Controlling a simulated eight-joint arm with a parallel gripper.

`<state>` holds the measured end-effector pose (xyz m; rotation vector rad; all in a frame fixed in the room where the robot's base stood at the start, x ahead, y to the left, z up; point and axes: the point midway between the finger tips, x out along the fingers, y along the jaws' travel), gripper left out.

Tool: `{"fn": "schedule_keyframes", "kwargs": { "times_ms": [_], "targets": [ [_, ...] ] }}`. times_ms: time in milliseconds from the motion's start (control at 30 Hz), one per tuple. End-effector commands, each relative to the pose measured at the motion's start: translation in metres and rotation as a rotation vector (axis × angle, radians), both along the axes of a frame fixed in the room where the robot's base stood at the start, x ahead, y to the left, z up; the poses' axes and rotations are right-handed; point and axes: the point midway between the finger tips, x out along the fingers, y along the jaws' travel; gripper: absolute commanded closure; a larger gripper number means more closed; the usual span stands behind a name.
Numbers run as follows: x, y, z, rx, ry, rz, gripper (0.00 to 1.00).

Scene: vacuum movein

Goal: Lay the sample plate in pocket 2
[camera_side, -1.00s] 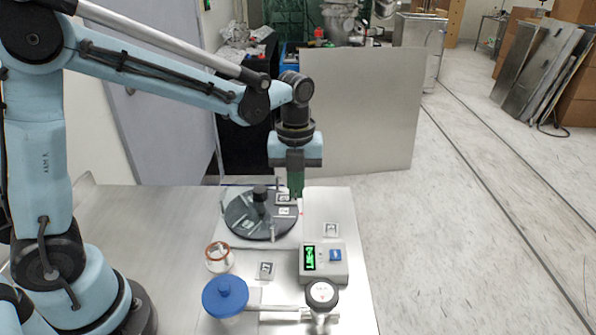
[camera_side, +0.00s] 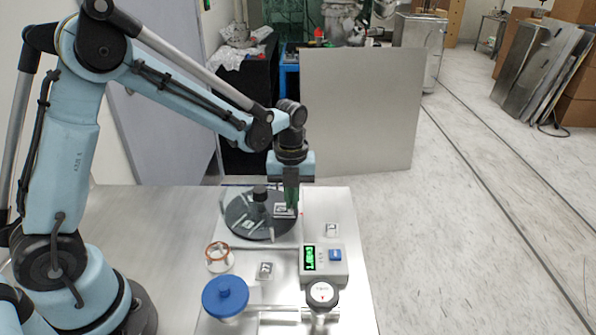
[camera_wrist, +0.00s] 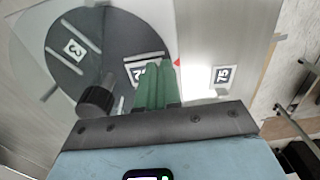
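A dark round disc (camera_side: 240,207) with a black central knob (camera_side: 260,193) lies on the bench. My gripper (camera_side: 291,207) is pointing down at the disc's right side, its green fingers close together. It appears shut on the edge of a small, thin tagged plate (camera_side: 284,212), which looks like the sample plate, low over or touching the disc. In the wrist view the fingers (camera_wrist: 157,72) cover part of this tagged piece (camera_wrist: 134,70); whether it rests flat in the pocket cannot be told. Another disc tag reads 3 (camera_wrist: 74,49).
A grey box with a green display and blue button (camera_side: 323,260) stands in front right. A blue-lidded jar (camera_side: 225,296), an orange-ringed glass dish (camera_side: 218,256) and a round white-topped knob (camera_side: 322,295) stand nearer. Loose tags (camera_side: 331,229) lie around.

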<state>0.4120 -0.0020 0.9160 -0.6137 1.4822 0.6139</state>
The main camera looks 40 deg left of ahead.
Motion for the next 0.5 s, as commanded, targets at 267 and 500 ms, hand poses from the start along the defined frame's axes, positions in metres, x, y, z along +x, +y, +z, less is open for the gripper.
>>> {"fn": "schedule_keyframes", "kwargs": {
  "times_ms": [267, 500],
  "targets": [
    [0.0001, -0.0001, -0.0027, 0.000, 0.000, 0.000, 0.71],
    [0.0001, -0.0001, -0.0025, 0.000, 0.000, 0.000, 0.70]
  ]
}}
